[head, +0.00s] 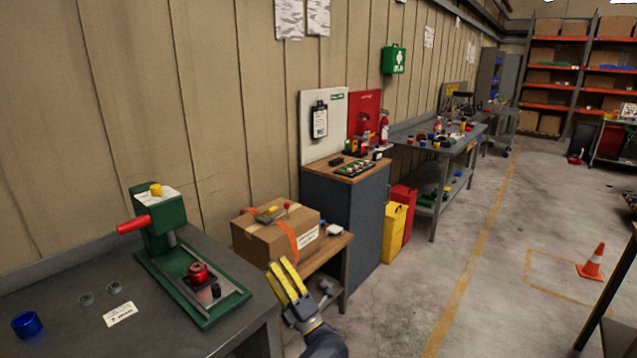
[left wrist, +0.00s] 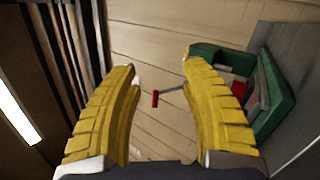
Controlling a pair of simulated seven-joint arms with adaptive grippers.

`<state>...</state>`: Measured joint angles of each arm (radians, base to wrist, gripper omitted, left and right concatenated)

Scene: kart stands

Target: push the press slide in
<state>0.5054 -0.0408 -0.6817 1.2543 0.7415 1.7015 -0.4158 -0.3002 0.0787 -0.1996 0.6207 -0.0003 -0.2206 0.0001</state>
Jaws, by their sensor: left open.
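The green press (head: 160,222) stands on the grey bench at the left, with a red lever (head: 133,224) and a yellow knob on top. Its slide (head: 226,300) lies on the green base in front of the column and carries a red round part (head: 198,272) and a small black knob (head: 215,290). My left gripper (head: 277,266) is right of the base's front end, apart from it, with yellow fingers. In the left wrist view its fingers (left wrist: 160,62) are spread and empty, and the press (left wrist: 272,105) shows at the right, partly behind a finger. My right gripper is not seen.
A blue cup (head: 27,324), two small rings and a paper label (head: 120,314) lie on the bench left of the press. A cardboard box (head: 262,240) stands on a low wooden table behind my left gripper. Open floor lies to the right.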

